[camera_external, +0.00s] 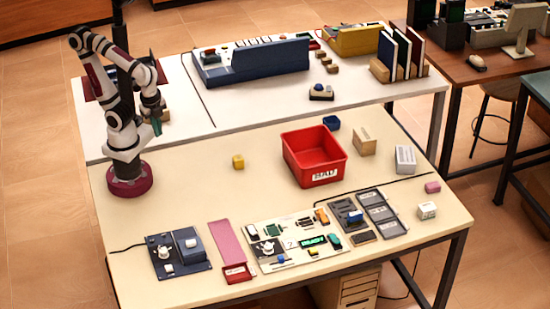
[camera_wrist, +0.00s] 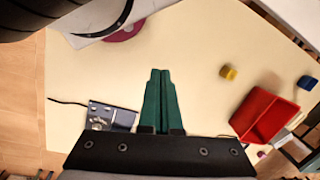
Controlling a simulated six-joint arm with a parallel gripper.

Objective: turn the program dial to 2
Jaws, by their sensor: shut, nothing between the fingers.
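A cream control panel (camera_external: 285,268) lies near the front of the table in the external view. It carries a round dial (camera_external: 268,247) at its left, a small white tile that seems to read 2 (camera_external: 291,244), and a green-lit display (camera_external: 313,241). The dial's pointer setting is too small to read. A dark blue unit (camera_external: 196,266) with a white knob (camera_external: 163,250) stands further left; part of this unit also shows in the wrist view (camera_wrist: 122,116). My gripper (camera_external: 157,128) has green fingers (camera_wrist: 160,72), closed together and empty, high above the table's back left, away from both.
A pink strip with a red tray (camera_external: 235,275) lies between unit and panel. A dark module (camera_external: 356,212) adjoins the panel's right. The table's left middle is clear.

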